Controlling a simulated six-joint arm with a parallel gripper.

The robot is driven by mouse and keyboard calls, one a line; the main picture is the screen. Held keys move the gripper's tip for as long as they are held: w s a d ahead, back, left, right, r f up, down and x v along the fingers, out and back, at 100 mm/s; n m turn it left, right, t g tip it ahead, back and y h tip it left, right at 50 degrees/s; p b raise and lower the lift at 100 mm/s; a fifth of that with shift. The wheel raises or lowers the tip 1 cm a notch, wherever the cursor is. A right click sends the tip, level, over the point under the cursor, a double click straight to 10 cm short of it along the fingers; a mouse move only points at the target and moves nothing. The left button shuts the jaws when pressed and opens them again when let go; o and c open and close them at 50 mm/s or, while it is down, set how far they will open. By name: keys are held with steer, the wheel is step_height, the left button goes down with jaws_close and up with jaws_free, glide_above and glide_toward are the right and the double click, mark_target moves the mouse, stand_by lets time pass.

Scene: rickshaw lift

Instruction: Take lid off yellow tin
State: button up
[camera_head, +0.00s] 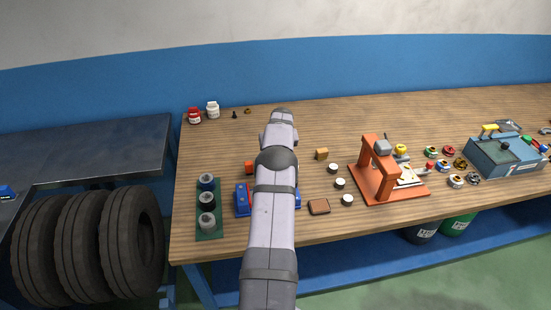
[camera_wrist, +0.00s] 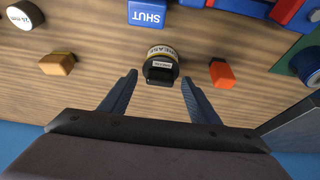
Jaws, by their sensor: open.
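In the wrist view, a small round tin (camera_wrist: 161,52) with a yellowish rim and a label that seems to read GREASE stands on the wooden bench. A dark block-like part with a pale label (camera_wrist: 160,67) shows on its near side; I cannot tell whether this is the lid or its knob. My gripper (camera_wrist: 159,77) is open and empty, with one finger on either side of the tin and a gap to each. In the head view my arm hides the tin and most of the gripper.
An orange block (camera_wrist: 222,74) is to the tin's right and a tan block (camera_wrist: 57,63) to its left in the wrist view. A blue SHUT plate (camera_wrist: 147,13) lies beyond. In the head view, an orange press (camera_head: 372,190) stands to the right and a green tray (camera_head: 208,225) to the left.

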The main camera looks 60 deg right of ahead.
steer(key=shift+f, duration=0.1)
steer(key=c, duration=1.1)
